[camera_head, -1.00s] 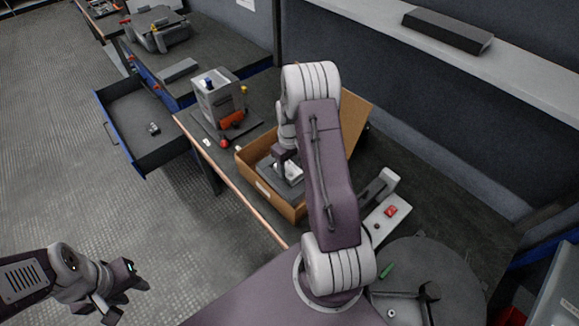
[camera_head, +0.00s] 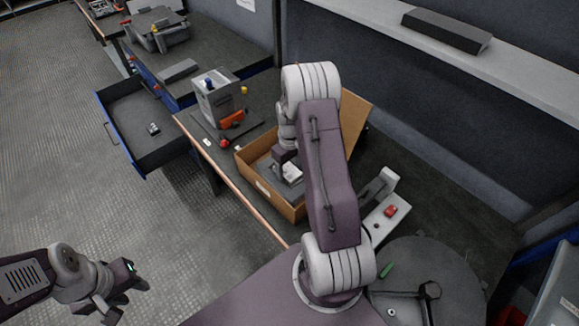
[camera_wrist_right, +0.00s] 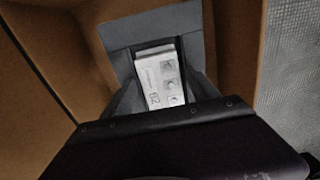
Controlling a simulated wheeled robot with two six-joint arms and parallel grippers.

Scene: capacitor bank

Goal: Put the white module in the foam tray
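The white module (camera_wrist_right: 160,78) lies in the dark recess of the grey foam tray (camera_wrist_right: 122,40), inside the cardboard box. In the head view the module (camera_head: 292,172) shows as a small white patch on the tray, partly hidden by my right arm. My right gripper (camera_wrist_right: 162,92) points down into the box with one finger on each side of the module. I cannot tell whether the fingers press on it or stand slightly apart. My left gripper (camera_head: 122,296) is open and empty at the lower left, over the floor and away from the bench.
The cardboard box (camera_head: 262,188) has walls around the tray and a raised flap behind my right arm. A grey unit with an orange part (camera_head: 218,98) stands left of the box. An open drawer (camera_head: 135,125) juts out at left. A round dark plate (camera_head: 425,285) is at lower right.

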